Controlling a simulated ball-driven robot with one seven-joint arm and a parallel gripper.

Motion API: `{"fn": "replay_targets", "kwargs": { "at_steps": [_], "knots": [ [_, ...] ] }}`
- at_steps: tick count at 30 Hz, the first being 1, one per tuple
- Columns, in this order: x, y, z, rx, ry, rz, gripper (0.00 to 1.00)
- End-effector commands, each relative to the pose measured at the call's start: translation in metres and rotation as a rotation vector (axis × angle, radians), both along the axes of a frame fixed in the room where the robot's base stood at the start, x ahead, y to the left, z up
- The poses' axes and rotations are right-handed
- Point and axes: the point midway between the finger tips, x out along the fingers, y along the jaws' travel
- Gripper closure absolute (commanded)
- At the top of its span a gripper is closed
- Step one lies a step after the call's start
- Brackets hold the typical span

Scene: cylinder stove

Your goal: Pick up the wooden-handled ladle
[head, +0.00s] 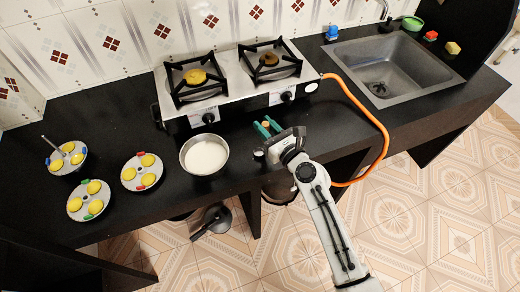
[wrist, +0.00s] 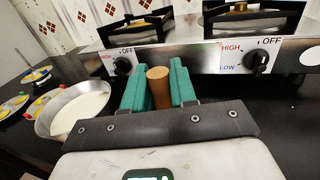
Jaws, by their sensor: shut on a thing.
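My gripper (head: 267,127) is over the dark counter in front of the stove, right of the pan of white batter. In the wrist view its green fingers (wrist: 160,86) are shut on a brown wooden handle (wrist: 158,90), which I take to be that of the wooden-handled ladle. The handle's round end stands up between the fingers.
The pan of white batter (head: 205,155) stands just left of my gripper. The two-burner stove (head: 235,87) is behind, with an orange hose (head: 372,118) at right. Plates with yellow rounds (head: 142,171) lie at left. A sink (head: 392,70) is at right.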

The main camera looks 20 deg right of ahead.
Motion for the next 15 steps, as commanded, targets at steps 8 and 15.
{"fn": "replay_targets", "kwargs": {
  "at_steps": [8,15],
  "knots": [
    [0.000,0.000,0.001,0.000,0.000,0.000,1.00],
    [0.000,0.000,0.018,-0.001,-0.001,0.001,1.00]
  ]
}}
